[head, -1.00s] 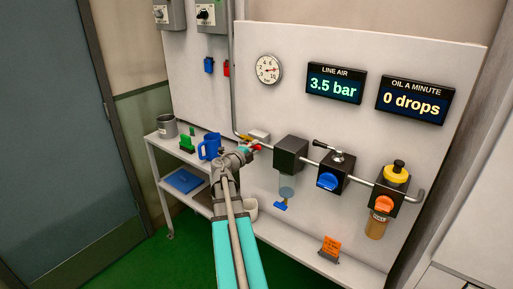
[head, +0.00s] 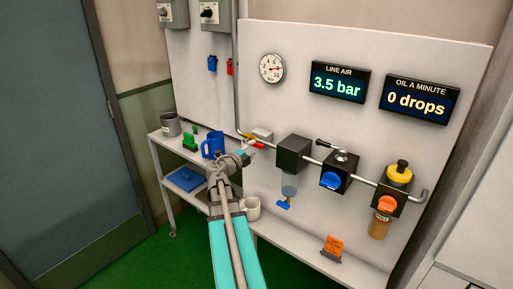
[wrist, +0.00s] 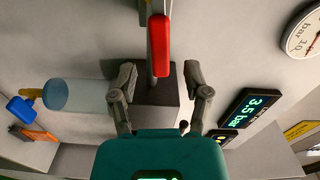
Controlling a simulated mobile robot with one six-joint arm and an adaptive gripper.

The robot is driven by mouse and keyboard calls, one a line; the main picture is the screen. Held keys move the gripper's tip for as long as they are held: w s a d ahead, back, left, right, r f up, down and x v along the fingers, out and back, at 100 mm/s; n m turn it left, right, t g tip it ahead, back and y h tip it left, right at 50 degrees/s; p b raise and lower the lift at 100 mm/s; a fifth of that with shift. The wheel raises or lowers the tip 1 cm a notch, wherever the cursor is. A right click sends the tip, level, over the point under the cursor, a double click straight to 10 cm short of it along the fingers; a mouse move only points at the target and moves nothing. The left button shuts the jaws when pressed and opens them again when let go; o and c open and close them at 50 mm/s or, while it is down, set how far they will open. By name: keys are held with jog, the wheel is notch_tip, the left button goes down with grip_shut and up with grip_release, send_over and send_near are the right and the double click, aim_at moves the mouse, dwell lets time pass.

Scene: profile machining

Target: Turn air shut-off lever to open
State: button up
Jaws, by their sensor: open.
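A red-handled lever (head: 255,145) sits on the air pipe at the left of the panel, beside a yellow part (head: 243,136). In the wrist view the red handle (wrist: 159,38) lies ahead of my fingertips, in line with the space between them. My gripper (head: 243,158) is just below the lever in the head view. In the wrist view my gripper (wrist: 163,88) is open, fingers spread and nothing between them. I see no contact with the handle. The line air display (head: 338,83) reads 3.5 bar.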

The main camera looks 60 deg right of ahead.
jog(key=a, duration=0.8)
jog(key=shift+w, duration=0.35)
jog(key=shift+a, duration=0.1)
jog(key=shift+r, duration=0.2)
jog(key=c, duration=0.5)
jog(key=shift+d+r+n+y+p, duration=0.3)
jog(key=shift+r+n+p, duration=0.15)
jog(key=shift+p, duration=0.55)
grip_shut()
jog(key=w+d+r+n+y+p, duration=0.1)
jog(key=r+n+y+p, duration=0.3)
jog(key=p, duration=0.8)
jog(key=d+r+n+y+p, duration=0.2)
jog(key=r+n+y+p, duration=0.2)
jog(key=r+n+p, duration=0.5)
jog(key=n+p, duration=0.3)
jog(key=p, duration=0.1)
jog(key=shift+w+d+y, duration=0.3)
jog(key=shift+w, duration=0.1)
